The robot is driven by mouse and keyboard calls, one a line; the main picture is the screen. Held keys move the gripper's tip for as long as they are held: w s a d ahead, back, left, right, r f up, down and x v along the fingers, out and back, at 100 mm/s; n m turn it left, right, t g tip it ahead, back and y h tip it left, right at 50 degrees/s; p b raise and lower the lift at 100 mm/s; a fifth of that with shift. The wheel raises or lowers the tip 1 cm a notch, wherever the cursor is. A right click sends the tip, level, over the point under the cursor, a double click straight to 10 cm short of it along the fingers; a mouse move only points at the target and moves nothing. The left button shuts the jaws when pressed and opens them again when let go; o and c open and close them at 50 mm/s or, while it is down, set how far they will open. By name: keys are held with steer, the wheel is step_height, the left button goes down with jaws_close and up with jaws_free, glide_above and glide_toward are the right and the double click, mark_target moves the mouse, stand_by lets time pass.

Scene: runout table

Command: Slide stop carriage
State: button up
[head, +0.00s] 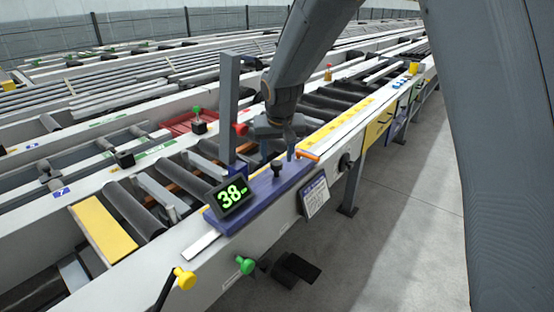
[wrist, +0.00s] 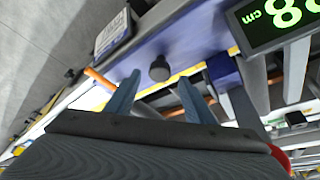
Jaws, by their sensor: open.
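The stop carriage (head: 262,194) is a blue-purple block on the near rail of the runout table, with a grey upright post and a display (head: 231,195) reading 38. A dark knob (head: 277,167) stands on its top. The knob also shows in the wrist view (wrist: 159,69). An orange handle (head: 307,155) sticks out at the carriage's right end; it shows in the wrist view (wrist: 99,78) too. My gripper (head: 287,140) is open and empty above the carriage's right end. In the wrist view its two blue fingers (wrist: 156,93) point toward the knob, apart from it as far as I can tell.
A yellow scale strip (head: 338,124) runs along the rail to the right of the carriage. Black rollers (head: 130,207) lie behind the rail. A yellow knob (head: 184,278) and a green knob (head: 245,265) project from the table's front. Bare floor (head: 408,200) lies at the right.

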mark_target(277, 163)
steer(key=shift+x, duration=1.55)
jaws_close()
